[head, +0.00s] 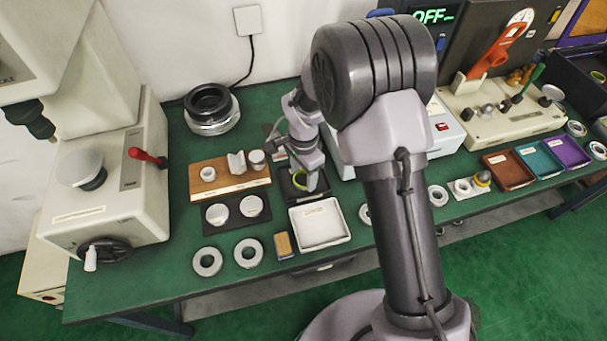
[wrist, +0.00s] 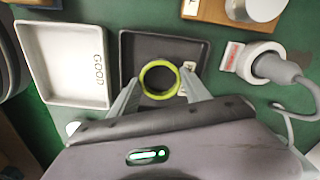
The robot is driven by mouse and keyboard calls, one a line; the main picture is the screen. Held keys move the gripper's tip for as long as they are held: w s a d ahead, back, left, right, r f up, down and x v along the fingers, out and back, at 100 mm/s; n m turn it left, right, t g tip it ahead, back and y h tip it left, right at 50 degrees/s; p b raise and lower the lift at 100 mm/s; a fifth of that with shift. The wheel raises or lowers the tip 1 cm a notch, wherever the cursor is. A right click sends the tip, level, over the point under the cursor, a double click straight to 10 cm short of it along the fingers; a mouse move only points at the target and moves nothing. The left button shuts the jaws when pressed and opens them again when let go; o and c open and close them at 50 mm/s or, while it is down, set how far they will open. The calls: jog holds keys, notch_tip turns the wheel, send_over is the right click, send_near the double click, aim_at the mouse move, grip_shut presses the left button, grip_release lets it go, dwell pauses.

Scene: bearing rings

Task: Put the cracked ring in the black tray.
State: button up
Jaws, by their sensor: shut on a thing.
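My gripper (wrist: 160,83) is shut on a ring (wrist: 147,69) with a yellow-green rim, one finger at each side of it. No crack can be made out at this size. The ring is over the inside of the black tray (wrist: 200,47); I cannot tell whether it touches the floor of the tray. In the head view my gripper (head: 303,181) points down into the black tray (head: 287,198), and the yellow-green ring (head: 298,180) shows between the fingers. A pale label on the tray is partly hidden behind the right finger in the wrist view.
A white tray marked GOOD (wrist: 45,65) stands beside the black tray. Two loose rings (head: 207,261) and a small box (head: 283,245) lie near the front edge. A wooden block with parts (head: 230,187) stands left of the black tray. A grey probe (wrist: 280,72) sits right.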

jog(key=o, duration=1.5)
jog(key=shift+f, duration=0.1)
jog(key=shift+c, duration=0.2)
notch_tip(320, 180, up, 12)
jog(key=p, duration=0.5)
notch_tip(320, 180, up, 12)
jog(key=n+t, duration=0.2)
send_over(304, 178)
jog(key=s+d, duration=0.4)
jog(key=s+d+r+n+t, duration=0.1)
jog(key=s+d+r, duration=0.1)
jog(key=s, duration=0.4)
jog(key=s+d+r+n+t+y, duration=0.1)
jog(key=s+d+r+n, duration=0.1)
jog(key=s+r, duration=0.2)
jog(key=s+d+r+n+t+y, duration=0.1)
jog(key=s+d+r, duration=0.1)
jog(key=s, duration=0.7)
jog(key=shift+r+t, duration=0.4)
jog(key=shift+r, duration=0.4)
